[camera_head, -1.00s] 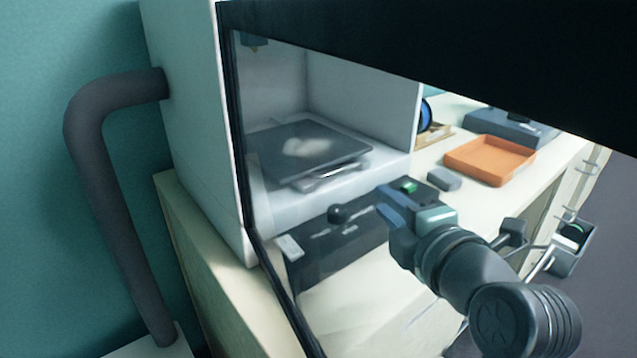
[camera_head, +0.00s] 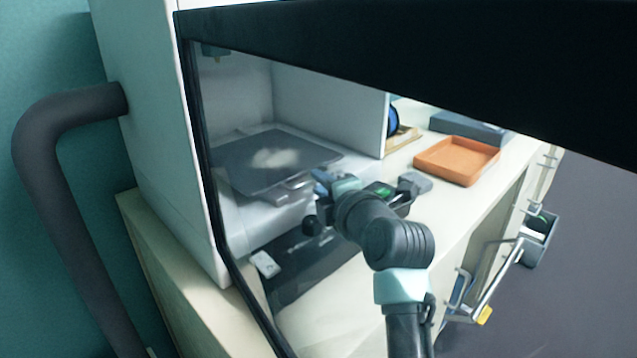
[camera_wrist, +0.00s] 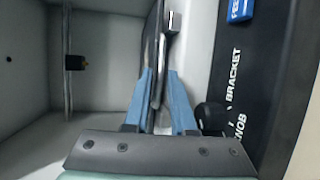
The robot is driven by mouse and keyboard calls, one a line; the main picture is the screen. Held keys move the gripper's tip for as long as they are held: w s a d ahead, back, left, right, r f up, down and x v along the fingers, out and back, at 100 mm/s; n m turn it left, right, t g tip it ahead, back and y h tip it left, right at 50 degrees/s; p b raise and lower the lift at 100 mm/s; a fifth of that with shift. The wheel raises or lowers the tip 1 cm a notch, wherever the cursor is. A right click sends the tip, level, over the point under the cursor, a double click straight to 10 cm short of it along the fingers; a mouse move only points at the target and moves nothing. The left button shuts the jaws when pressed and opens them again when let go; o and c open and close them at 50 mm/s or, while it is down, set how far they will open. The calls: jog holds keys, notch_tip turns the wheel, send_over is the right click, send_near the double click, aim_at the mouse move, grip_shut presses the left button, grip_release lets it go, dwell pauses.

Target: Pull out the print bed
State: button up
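The print bed (camera_head: 250,163) is a dark flat plate with a pale patch on top, inside the white printer enclosure. A metal handle (camera_wrist: 161,70) sits at its front edge. In the wrist view the bed shows edge-on. My gripper (camera_wrist: 160,85) has blue fingers pointing at the bed's front, one on each side of the handle. The fingers look open, with narrow gaps beside the handle; contact is not clear. In the head view my gripper (camera_head: 312,188) is at the bed's front right, and my wrist hides the fingertips and part of the handle.
A dark panel with a black knob (camera_wrist: 212,117) and lettering lies close beside my gripper. The raised dark-framed door (camera_head: 400,45) spans above my arm. An orange tray (camera_head: 457,162) and a grey block (camera_head: 415,182) are on the counter to the right.

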jog(key=shift+w+a+f, duration=0.1)
jog(key=shift+w+a, duration=0.1)
jog(key=shift+w, duration=0.3)
grip_shut()
dwell(1.2)
